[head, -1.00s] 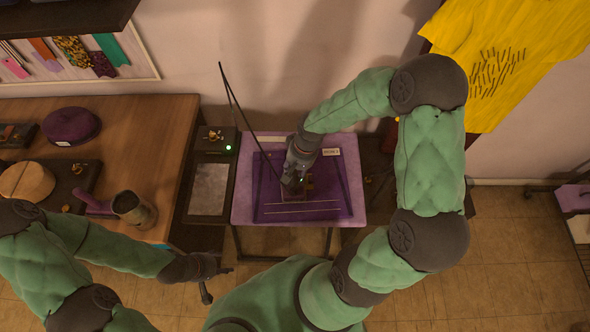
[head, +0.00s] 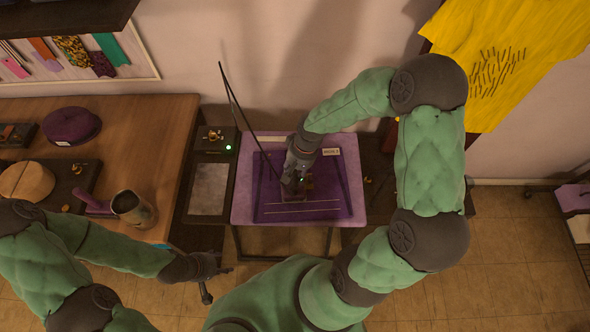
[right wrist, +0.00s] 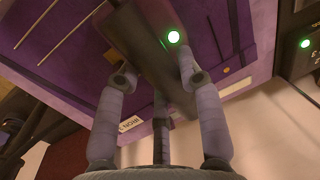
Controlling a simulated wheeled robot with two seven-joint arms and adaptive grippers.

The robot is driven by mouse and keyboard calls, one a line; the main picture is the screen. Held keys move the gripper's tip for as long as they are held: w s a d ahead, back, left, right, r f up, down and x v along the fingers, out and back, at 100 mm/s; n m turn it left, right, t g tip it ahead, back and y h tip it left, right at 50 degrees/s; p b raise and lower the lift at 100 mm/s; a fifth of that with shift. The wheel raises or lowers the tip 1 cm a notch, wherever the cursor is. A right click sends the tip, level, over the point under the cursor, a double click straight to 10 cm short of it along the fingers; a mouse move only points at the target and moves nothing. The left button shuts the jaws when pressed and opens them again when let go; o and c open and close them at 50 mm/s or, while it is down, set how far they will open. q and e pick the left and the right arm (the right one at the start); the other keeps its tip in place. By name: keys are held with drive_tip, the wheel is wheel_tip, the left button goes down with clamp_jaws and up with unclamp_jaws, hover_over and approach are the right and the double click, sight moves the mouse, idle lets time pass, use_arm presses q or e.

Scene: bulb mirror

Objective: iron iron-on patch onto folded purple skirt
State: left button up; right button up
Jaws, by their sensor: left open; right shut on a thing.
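The folded purple skirt (head: 330,203) lies flat on the lilac-topped table (head: 358,212) in the head view. My right gripper (head: 294,183) is over the skirt, shut on a dark iron (right wrist: 160,62) with a lit green light; its cord rises up and left. The iron is down at the skirt, but I cannot tell if it touches. The patch cannot be made out and may be hidden under the iron. My left gripper (head: 222,276) is open and empty, low in front of the wooden table, away from the skirt.
A dark stand with a grey plate (head: 209,190) and a green light stands left of the lilac table. The wooden table (head: 140,120) holds a purple hat (head: 71,126), a metal cup (head: 132,207) and a tan block (head: 27,181). A yellow shirt (head: 505,55) hangs at right.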

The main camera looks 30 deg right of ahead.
drive_tip(key=shift+r, duration=0.2)
drive_tip(key=shift+r+p, duration=0.7)
drive_tip(key=shift+r, duration=0.15)
